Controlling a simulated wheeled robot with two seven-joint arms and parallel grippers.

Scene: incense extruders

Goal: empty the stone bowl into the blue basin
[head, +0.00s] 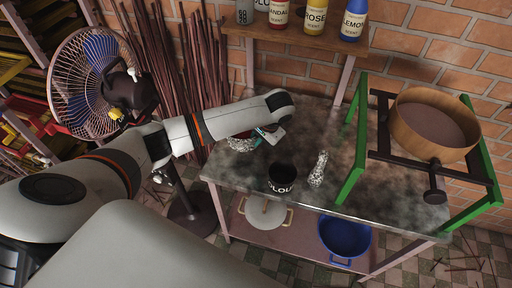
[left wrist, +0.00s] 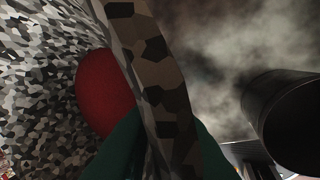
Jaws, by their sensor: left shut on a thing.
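The stone bowl (head: 241,144), speckled black and white, is at the left back part of the table, partly hidden by my left arm. In the left wrist view its thick rim (left wrist: 158,75) runs down the middle, with something smooth and red (left wrist: 104,92) inside. My left gripper (head: 266,137) is shut on the rim; its green fingers (left wrist: 165,158) lie on both sides of it. I cannot tell whether the bowl touches the table. The blue basin (head: 345,256) is on the lower shelf at the front right and looks empty. My right gripper is not in view.
A black lettered cup (head: 282,187) and a speckled pestle-like piece (head: 319,168) stand mid-table (head: 380,205). A green frame (head: 352,140) with a wooden sieve-like drum (head: 433,148) is at the right. A lidded pot (head: 265,212) shares the lower shelf. A fan (head: 85,85) stands left.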

